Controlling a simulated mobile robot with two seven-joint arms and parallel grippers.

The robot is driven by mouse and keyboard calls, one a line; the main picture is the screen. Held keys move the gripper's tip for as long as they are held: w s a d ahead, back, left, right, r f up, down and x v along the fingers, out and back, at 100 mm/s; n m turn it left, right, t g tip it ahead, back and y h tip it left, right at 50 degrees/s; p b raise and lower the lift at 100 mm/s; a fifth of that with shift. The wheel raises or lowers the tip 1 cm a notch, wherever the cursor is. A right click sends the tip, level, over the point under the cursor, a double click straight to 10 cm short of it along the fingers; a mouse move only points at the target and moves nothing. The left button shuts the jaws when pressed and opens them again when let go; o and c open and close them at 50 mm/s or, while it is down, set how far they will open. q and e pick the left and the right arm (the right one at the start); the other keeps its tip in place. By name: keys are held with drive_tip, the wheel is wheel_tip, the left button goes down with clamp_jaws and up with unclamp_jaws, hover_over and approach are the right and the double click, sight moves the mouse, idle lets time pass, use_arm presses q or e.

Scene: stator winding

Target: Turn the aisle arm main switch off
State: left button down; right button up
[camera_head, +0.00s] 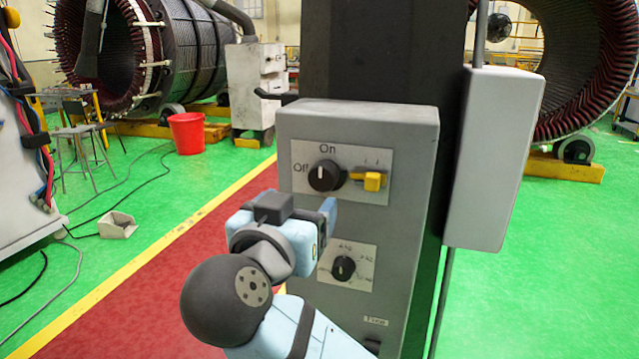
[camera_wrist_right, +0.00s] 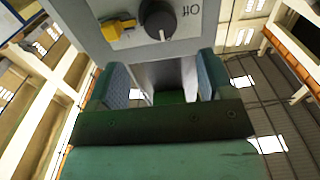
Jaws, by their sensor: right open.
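The main switch is a black round knob (camera_head: 325,176) on a light plate marked "On" above and "Off" at its left, on the front of a grey control box (camera_head: 360,117). I cannot tell its setting for sure. It also shows upside down at the top of the right wrist view (camera_wrist_right: 158,19). My right gripper (camera_head: 326,214) is just below and in front of the knob, apart from it. In the right wrist view its two fingers (camera_wrist_right: 162,80) are spread with nothing between them. My left gripper is not in view.
A yellow switch (camera_head: 372,181) sits close right of the knob. A smaller black knob (camera_head: 343,268) is lower on the box, beside my right arm. A grey cabinet (camera_head: 493,158) stands at the right. The red walkway (camera_head: 150,290) left of the box is clear.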

sight(321, 181)
drive_tip(key=x, duration=0.8)
drive_tip(key=shift+w+d+f, duration=0.1)
drive_tip(key=shift+w, duration=0.3)
drive_tip(key=c, duration=0.9)
